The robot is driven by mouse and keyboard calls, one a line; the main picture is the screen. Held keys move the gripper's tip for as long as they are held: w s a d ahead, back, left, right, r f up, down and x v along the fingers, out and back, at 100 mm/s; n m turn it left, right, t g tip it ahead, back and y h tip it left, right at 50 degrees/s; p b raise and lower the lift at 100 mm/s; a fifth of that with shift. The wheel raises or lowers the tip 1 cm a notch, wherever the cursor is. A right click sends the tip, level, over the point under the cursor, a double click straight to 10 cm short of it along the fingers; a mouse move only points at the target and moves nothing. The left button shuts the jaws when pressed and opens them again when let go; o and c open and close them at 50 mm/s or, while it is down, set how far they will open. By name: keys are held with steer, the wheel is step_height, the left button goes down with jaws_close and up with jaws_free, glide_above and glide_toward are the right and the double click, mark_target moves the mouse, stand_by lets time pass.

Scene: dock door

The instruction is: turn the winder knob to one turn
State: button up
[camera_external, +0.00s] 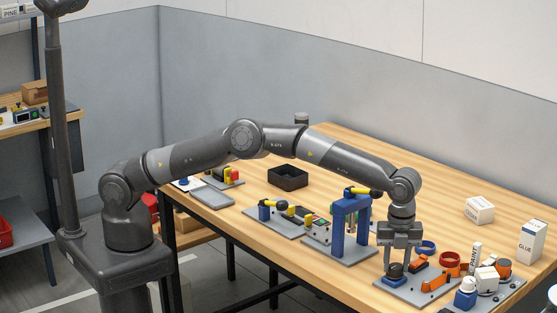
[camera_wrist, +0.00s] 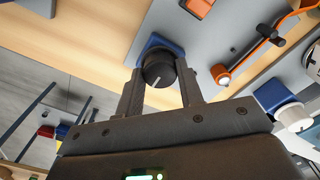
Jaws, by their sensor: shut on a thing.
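The winder knob (camera_wrist: 158,69) is a dark round knob with a white pointer line, on a blue base (camera_wrist: 150,45) in the wrist view. It stands at the near left corner of a grey plate (camera_external: 428,291) in the external view, where it is partly hidden by the fingers. My gripper (camera_external: 396,264) points straight down over it. In the wrist view one finger is on each side of the knob, and the gripper (camera_wrist: 159,80) is shut on it. The pointer line slants toward the lower left of that picture.
A blue frame (camera_external: 338,222) stands left of the gripper. White boxes (camera_external: 480,210) lie farther back. The table middle behind is clear.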

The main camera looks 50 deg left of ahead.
mark_target(396, 266)
steer(key=m, duration=1.1)
steer(key=shift+m, duration=0.4)
steer(key=m, duration=0.5)
steer(key=shift+r, duration=0.1)
steer(key=m, duration=0.5)
steer(key=shift+m, duration=0.4)
steer(key=shift+m, duration=0.3)
steer(key=o, duration=1)
steer(key=shift+r, duration=3.65)
